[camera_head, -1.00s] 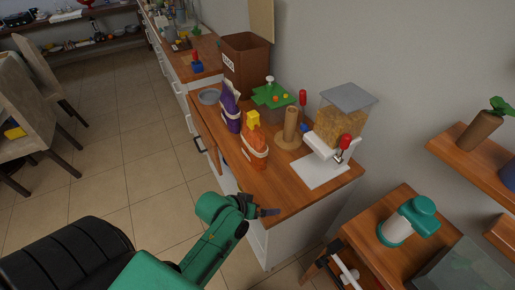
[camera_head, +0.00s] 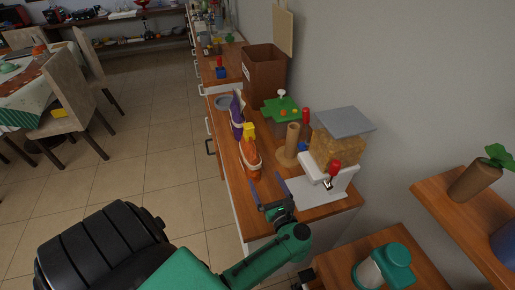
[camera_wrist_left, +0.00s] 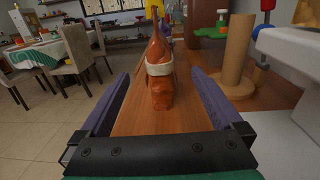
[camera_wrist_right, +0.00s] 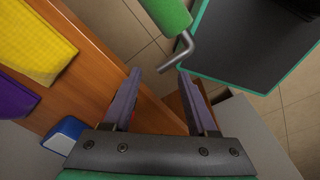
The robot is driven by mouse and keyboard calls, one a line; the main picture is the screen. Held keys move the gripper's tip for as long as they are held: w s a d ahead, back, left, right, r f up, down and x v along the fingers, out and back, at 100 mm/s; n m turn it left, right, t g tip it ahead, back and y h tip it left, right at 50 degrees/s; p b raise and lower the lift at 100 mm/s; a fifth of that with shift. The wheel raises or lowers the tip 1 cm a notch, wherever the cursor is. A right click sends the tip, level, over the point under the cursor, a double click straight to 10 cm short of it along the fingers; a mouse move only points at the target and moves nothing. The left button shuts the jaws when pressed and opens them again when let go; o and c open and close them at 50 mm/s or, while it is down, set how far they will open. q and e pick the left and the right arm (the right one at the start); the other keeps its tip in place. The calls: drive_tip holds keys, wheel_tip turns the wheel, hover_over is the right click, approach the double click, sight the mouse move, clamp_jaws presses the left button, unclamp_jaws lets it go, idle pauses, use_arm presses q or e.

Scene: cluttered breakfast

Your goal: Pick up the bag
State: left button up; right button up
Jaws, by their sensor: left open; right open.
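My left gripper (camera_head: 268,184) is open and empty, low over the counter in front of the orange bag. In the left wrist view the orange bag (camera_wrist_left: 160,94) is straight ahead, between the lines of the two fingers and beyond their tips. My right gripper (camera_wrist_right: 159,72) is open and empty in its wrist view; the head view does not show it.
A cereal dispenser (camera_head: 335,150) and a wooden post on a round base (camera_head: 291,145) stand right of the bags. A brown bin (camera_head: 264,75) and a grey bowl (camera_head: 223,102) are behind. Bare counter (camera_head: 237,192) lies in front of the orange bag.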

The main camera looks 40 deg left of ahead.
sight(256, 165)
use_arm(q)
drive_tip(key=x, duration=0.7)
drive_tip(key=shift+s+a, duration=0.2)
drive_tip(key=shift+a, duration=0.1)
use_arm(e)
drive_tip(key=shift+s+a+r, duration=0.1)
drive_tip(key=shift+s+a, duration=0.05)
drive_tip(key=shift+a, duration=0.35)
drive_tip(key=shift+s+a+r, duration=0.1)
drive_tip(key=shift+a, duration=0.35)
use_arm(q)
drive_tip(key=x, duration=0.6)
drive_tip(key=shift+w+b, duration=0.2)
drive_tip(key=shift+b, duration=0.15)
use_arm(e)
drive_tip(key=shift+w+d+f, duration=0.15)
drive_tip(key=shift+d+f, duration=0.1)
drive_tip(key=shift+f, duration=0.2)
use_arm(q)
drive_tip(key=shift+d, duration=0.1)
drive_tip(key=c, duration=0.8)
use_arm(e)
drive_tip(key=shift+d, duration=0.15)
use_arm(q)
clamp_jaws()
